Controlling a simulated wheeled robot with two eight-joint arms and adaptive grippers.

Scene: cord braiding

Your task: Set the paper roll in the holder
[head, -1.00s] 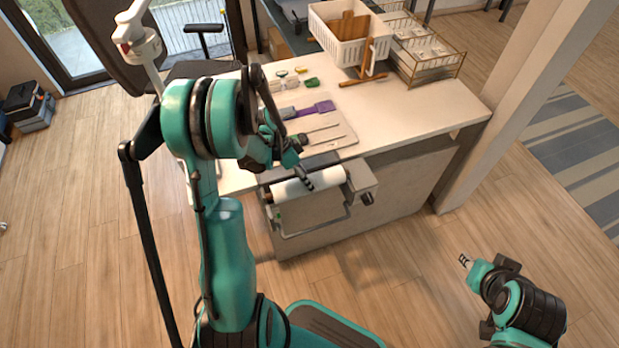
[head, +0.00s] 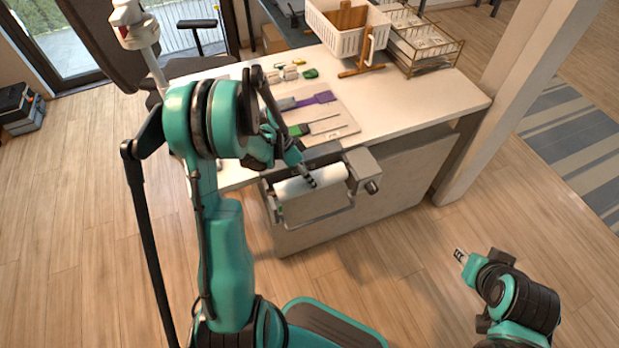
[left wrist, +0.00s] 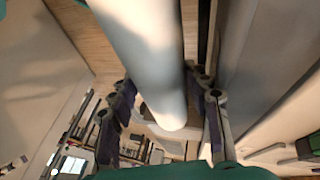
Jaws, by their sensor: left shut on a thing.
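The white paper roll (head: 332,173) lies roughly level at the front edge of the counter, at the holder. The holder has a grey end box with a knob (head: 362,166) at the roll's right end and a metal bar frame (head: 318,216) below it. My left gripper (head: 309,181) is shut on the roll near its middle, from above. In the left wrist view the roll (left wrist: 150,55) runs between the two fingers of the left gripper (left wrist: 165,108). Whether the roll's ends are seated is hidden. My right gripper (head: 460,255) is away over the floor, its fingers too small to judge.
The white counter (head: 420,105) carries a board with tools (head: 335,118), a white basket (head: 345,30) on a wooden stand, and a wire tray (head: 425,45) at the back right. A pale pillar (head: 500,110) stands at the right.

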